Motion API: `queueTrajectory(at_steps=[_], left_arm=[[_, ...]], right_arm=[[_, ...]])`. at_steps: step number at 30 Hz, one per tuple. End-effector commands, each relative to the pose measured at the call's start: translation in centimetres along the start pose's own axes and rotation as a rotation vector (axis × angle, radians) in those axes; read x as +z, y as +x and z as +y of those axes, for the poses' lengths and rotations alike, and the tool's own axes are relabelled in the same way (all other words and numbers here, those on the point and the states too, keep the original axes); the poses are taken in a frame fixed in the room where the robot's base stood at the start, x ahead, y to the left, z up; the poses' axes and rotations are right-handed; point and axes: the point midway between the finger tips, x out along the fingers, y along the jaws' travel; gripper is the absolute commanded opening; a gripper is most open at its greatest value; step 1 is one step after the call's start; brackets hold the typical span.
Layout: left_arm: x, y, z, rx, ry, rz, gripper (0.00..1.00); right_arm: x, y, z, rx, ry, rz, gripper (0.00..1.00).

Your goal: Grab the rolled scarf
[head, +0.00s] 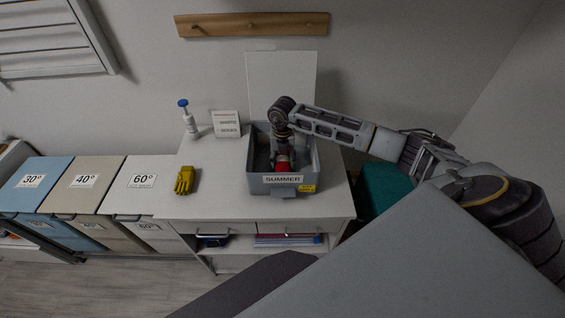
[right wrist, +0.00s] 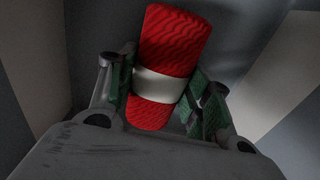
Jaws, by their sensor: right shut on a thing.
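The rolled scarf (right wrist: 175,42) is red with a wavy knit and a white band around its middle. In the right wrist view it lies between the green-padded fingers of my right gripper (right wrist: 160,95), which is shut on it. In the head view only a bit of the red scarf (head: 282,162) shows beneath my right gripper (head: 281,150). Both are inside the grey bin (head: 254,184) labelled SUMMER. I cannot tell whether the scarf touches the bin floor. My left gripper does not show.
The bin stands on a white cabinet (head: 220,207). Yellow gloves (head: 184,180), a white pump bottle (head: 188,121) and a small sign (head: 226,124) stand or lie left of it. Laundry bins (head: 133,186) are further left. A teal container (head: 384,188) is at the right. A wooden rail (head: 250,25) hangs above.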

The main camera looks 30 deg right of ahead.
Motion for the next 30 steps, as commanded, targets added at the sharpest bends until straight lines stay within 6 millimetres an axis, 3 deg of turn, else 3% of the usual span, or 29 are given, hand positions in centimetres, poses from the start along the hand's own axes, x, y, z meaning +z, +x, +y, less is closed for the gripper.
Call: queueTrajectory(at_steps=[11,24,30], left_arm=[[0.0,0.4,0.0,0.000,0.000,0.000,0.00],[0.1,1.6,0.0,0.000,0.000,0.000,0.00],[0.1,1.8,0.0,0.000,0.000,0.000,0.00]], right_arm=[[0.1,-1.8,0.0,0.002,-0.001,-0.002,0.23],[0.1,-8.0,0.1,0.002,0.000,-0.004,0.23],[0.0,-9.7,0.0,0.001,0.000,-0.001,0.23]])
